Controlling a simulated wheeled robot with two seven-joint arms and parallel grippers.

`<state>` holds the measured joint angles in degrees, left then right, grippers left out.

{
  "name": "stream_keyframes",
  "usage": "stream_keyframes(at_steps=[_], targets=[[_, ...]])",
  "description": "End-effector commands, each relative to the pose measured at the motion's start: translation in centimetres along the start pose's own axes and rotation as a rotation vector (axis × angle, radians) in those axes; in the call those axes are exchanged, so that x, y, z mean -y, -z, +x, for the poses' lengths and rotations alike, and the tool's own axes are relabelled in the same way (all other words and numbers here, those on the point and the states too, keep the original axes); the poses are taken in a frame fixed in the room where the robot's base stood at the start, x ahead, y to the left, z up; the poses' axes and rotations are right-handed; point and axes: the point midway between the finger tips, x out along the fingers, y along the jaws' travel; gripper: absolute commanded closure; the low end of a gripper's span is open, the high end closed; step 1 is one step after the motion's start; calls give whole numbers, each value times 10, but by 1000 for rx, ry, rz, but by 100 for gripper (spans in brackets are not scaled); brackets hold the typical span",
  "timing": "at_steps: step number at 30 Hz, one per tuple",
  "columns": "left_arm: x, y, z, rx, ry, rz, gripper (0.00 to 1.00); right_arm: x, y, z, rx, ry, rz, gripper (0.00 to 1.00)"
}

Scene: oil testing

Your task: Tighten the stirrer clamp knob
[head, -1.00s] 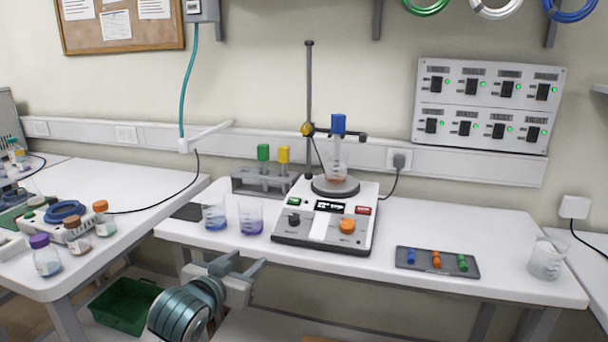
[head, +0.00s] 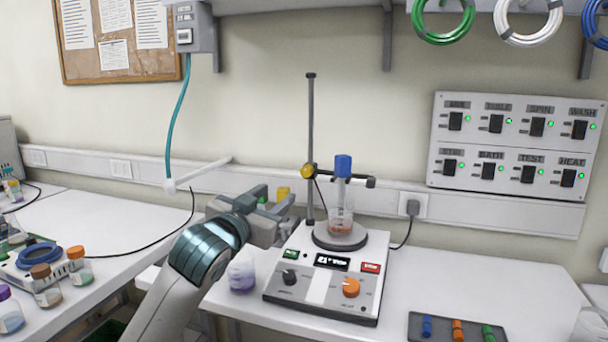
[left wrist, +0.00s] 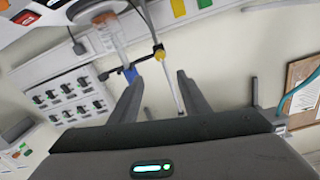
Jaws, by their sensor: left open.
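The yellow clamp knob (head: 307,171) sits on the upright metal stand rod (head: 310,120), where a clamp arm holds a blue-topped stirrer (head: 342,167) over a beaker (head: 340,221) on the hotplate. My left gripper (head: 278,200) is open, left of the rod and a little below the knob, apart from it. In the left wrist view the yellow knob (left wrist: 160,54) shows beyond the gap between my open fingertips (left wrist: 160,76), with the rod running down between the fingers. The right gripper is not in view.
The hotplate (head: 323,285) stands below the knob. A dark tray (head: 457,328) with small coloured pieces lies at front right. The bench between is clear.

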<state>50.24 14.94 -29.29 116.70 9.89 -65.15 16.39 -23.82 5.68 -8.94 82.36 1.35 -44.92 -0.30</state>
Motion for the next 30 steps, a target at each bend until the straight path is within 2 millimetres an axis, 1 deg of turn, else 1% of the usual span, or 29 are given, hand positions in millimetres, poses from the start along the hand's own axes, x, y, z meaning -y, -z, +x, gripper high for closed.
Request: stream_keyframes(at_steps=[8,14,19,30], targets=[[0,0,2,1,0,0,58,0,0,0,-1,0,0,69],[0,0,16,2,1,0,58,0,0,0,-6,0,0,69],[0,0,38,2,1,0,58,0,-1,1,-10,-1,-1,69],[0,1,96,3,1,0,58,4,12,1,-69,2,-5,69]])
